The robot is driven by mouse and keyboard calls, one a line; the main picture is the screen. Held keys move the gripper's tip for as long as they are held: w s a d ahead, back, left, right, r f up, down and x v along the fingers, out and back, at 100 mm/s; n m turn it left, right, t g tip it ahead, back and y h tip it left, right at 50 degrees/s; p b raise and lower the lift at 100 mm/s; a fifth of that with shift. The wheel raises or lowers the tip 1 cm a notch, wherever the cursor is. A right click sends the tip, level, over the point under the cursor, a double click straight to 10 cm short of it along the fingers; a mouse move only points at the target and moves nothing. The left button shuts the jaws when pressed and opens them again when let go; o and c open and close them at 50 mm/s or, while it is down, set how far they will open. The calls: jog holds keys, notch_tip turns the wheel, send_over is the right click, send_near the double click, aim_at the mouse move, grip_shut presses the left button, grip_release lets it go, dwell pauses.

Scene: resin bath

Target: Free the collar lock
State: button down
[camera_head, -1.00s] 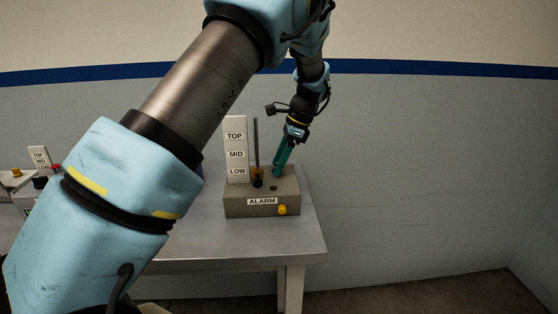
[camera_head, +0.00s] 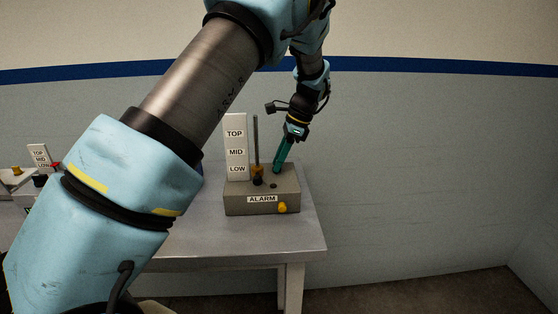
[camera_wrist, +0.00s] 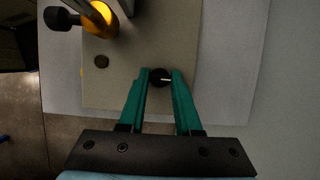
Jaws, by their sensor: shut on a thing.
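The grey box labelled ALARM (camera_head: 240,204) stands on the table. A thin upright rod (camera_head: 256,135) rises from it through an orange-yellow collar (camera_head: 258,170) near its lower end; the collar also shows in the wrist view (camera_wrist: 100,20). A black knob (camera_wrist: 62,18) sticks out of the collar's side. My gripper (camera_wrist: 160,75) has teal fingers and is shut on a small dark round knob (camera_wrist: 160,80) with a pale line, on the box top apart from the collar. In the head view my gripper (camera_head: 277,171) hides that knob.
A white TOP, MID, LOW scale board (camera_head: 235,150) stands left of the rod. Another similar board (camera_head: 40,157) is far left. The table (camera_head: 240,236) is bare in front.

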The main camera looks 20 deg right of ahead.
jog(key=shift+n+p, duration=0.3)
jog(key=shift+n, duration=0.1)
jog(key=n+g+p, duration=0.1)
jog(key=n, duration=0.2)
jog(key=shift+w+r+g+p, duration=0.1)
jog(key=shift+w+g+p, duration=0.05)
jog(key=shift+g+p, duration=0.2)
jog(key=n, duration=0.2)
jog(key=n+g+p, duration=0.1)
jog(key=n, duration=0.1)
jog(key=shift+w+n+g, duration=0.1)
jog(key=shift+n+g, duration=0.15)
jog(key=shift+n, duration=0.05)
jog(key=n+g+h, duration=0.1)
jog(key=n, duration=0.3)
jog(key=shift+w+n+p, duration=0.15)
jog(key=shift+n+p, duration=0.15)
jog(key=n+g+h, duration=0.1)
jog(key=n+h, duration=0.1)
jog(key=n, duration=0.2)
jog(key=shift+a+n, duration=0.1)
jog(key=shift+n, duration=0.3)
jog(key=c, duration=0.6)
grip_release()
